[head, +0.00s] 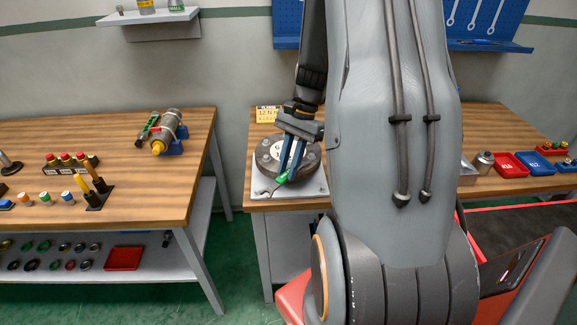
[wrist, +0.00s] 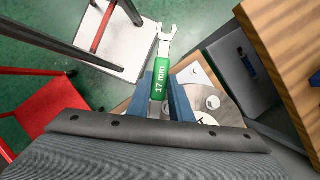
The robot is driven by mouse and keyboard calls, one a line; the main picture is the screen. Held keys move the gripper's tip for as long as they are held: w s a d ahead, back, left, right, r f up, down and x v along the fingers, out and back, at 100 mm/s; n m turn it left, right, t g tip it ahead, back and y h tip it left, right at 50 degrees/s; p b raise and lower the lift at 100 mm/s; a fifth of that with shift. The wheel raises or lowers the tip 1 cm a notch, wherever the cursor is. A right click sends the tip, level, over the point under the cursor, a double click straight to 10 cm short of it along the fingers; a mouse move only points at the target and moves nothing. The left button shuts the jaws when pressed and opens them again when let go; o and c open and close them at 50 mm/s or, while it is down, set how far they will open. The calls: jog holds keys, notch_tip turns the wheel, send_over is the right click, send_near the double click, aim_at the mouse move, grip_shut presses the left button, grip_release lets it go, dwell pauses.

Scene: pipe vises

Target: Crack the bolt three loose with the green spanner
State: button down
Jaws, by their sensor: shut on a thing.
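My gripper (head: 289,155) is shut on the green spanner (head: 281,179), over the round grey flange (head: 265,146) on the right bench. The spanner's open steel end points down and left in the head view, near the front left edge of the flange's pale base plate (head: 315,187). In the wrist view the spanner (wrist: 160,78) reads "17 mm" and lies between the blue fingers (wrist: 162,98). Its open jaw points away and looks empty. The flange (wrist: 207,101) shows to its right, partly hidden by my gripper. I cannot tell which bolt is three.
A yellow card (head: 267,114) reading "12 N" stands behind the flange. The left bench (head: 110,125) holds a pipe in a blue vise (head: 172,146) and several small tools. Red (head: 508,164) and blue (head: 535,163) trays sit far right. My arm hides the bench middle.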

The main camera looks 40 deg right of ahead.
jog(key=shift+w+d, duration=0.2)
jog(key=shift+d, duration=0.5)
jog(key=shift+w+d, duration=0.2)
jog(key=shift+d, duration=0.5)
dwell(1.1)
jog(key=shift+a+p, duration=0.15)
jog(key=shift+p, duration=0.15)
jog(key=shift+s+a, duration=0.3)
jog(key=shift+a, duration=0.6)
jog(key=shift+w+d, duration=0.15)
jog(key=shift+d, duration=0.4)
jog(key=shift+w+d, duration=0.15)
jog(key=shift+d, duration=0.35)
dwell(0.9)
jog(key=shift+a+p, duration=0.2)
jog(key=shift+p, duration=0.15)
jog(key=shift+s+a, duration=0.3)
jog(key=shift+a, duration=0.55)
jog(key=shift+w+d, duration=0.2)
jog(key=shift+d, duration=0.45)
dwell(0.5)
